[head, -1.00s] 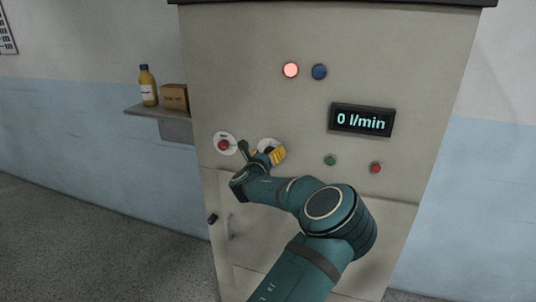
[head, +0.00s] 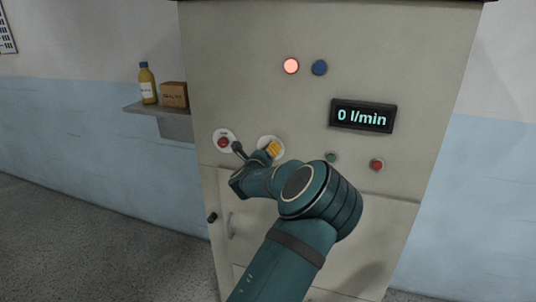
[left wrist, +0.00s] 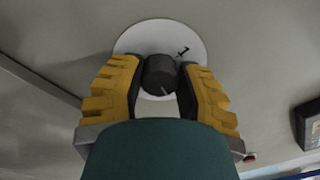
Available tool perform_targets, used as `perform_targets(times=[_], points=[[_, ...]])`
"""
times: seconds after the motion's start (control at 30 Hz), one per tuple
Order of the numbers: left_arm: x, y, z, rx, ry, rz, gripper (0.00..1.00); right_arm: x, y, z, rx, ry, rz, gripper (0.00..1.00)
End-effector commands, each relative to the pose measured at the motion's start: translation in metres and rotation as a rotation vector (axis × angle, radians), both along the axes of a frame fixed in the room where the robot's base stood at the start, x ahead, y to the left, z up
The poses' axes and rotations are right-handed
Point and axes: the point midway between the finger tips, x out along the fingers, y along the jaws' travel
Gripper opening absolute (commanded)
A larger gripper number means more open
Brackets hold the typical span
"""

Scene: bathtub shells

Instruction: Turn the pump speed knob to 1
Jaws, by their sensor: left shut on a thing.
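The pump speed knob (left wrist: 158,75) is dark grey and round, on a white round plate (left wrist: 152,36). A "1" is printed on the plate, above and right of the knob in the left wrist view. A light pointer line on the knob's near edge points down and slightly right, away from the "1". My left gripper (left wrist: 156,88) has its yellow fingers on both sides of the knob and is shut on it. In the head view, the left gripper (head: 272,149) is at the right-hand white plate and hides the knob. My right gripper is not in view.
The cabinet display (head: 363,116) reads "0 l/min". A red control (head: 223,142) on a white plate is close left of the gripper. A lit lamp (head: 291,66), blue button (head: 319,68), green button (head: 331,157) and red button (head: 377,165) are also on the front. A shelf (head: 160,109) holds a bottle and a box.

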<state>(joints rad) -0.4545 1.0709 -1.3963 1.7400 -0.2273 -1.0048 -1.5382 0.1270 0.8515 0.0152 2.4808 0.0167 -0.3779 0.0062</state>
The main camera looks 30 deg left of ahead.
Motion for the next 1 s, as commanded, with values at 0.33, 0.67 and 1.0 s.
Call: perform_targets(times=[0.33, 0.67, 1.0], points=[[0.0, 0.002, 0.0, -0.323, -0.085, 0.0, 0.0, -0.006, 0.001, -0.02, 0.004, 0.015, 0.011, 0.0], [-0.001, 0.003, -0.001, -0.627, -0.158, 0.001, 0.0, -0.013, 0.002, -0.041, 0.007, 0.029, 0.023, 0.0], [-0.001, 0.003, -0.001, -0.942, -0.237, -0.001, 0.0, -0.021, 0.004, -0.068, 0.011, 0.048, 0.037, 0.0]])
